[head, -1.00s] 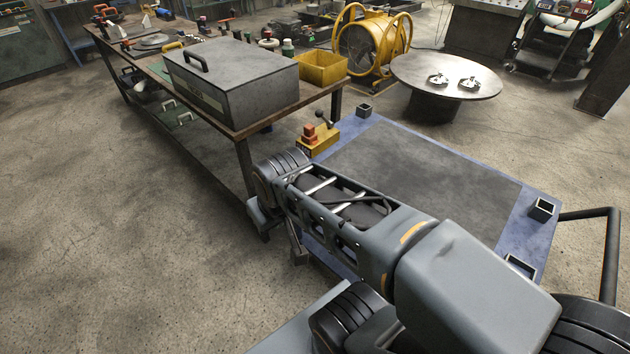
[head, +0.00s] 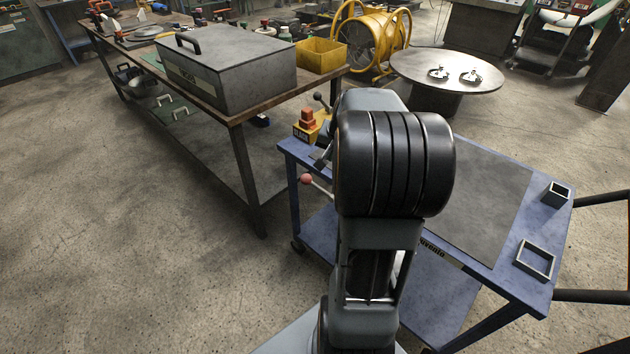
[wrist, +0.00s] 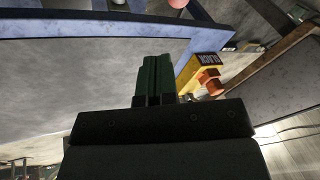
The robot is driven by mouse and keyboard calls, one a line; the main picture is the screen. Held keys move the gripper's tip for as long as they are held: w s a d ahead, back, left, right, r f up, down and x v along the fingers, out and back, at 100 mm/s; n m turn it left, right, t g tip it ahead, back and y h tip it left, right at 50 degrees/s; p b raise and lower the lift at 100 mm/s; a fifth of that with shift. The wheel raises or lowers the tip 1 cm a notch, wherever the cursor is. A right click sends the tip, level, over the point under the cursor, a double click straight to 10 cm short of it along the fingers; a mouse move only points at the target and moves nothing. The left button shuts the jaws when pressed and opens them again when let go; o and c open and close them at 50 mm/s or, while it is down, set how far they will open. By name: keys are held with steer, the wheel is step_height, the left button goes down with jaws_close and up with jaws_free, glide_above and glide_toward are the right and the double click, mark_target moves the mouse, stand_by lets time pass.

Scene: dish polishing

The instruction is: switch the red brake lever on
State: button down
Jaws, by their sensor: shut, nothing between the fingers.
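The brake lever's red ball knob (head: 306,179) shows on a thin rod at the left side of the blue cart, just below its top. In the wrist view a reddish ball (wrist: 177,3), likely the same knob, is cut by the top edge. My gripper (wrist: 154,62) has green fingers, shut and empty, pointing towards the cart edge with the ball beyond their tips. No contact with the knob shows. In the head view my arm hides most of the gripper.
A yellow box (head: 300,133) with an orange button and a black-knobbed lever sits on the blue cart's (head: 545,215) corner; it is close right of my fingers in the wrist view (wrist: 197,68). A workbench (head: 236,118) with a grey case (head: 240,75) stands left. Floor between is open.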

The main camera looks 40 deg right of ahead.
steer(key=shift+d+f, duration=0.35)
steer(key=shift+d, duration=0.5)
steer(key=shift+f, duration=0.1)
glide_above(315, 184)
steer(key=d, duration=0.1)
steer(key=f, duration=1)
steer(key=shift+s+f, duration=0.25)
steer(key=shift+s, duration=0.1)
steer(key=shift+w+a+f, duration=0.35)
steer(key=shift+w+a, duration=0.05)
steer(key=shift+w+r+p, duration=0.1)
steer(key=shift+p, duration=0.55)
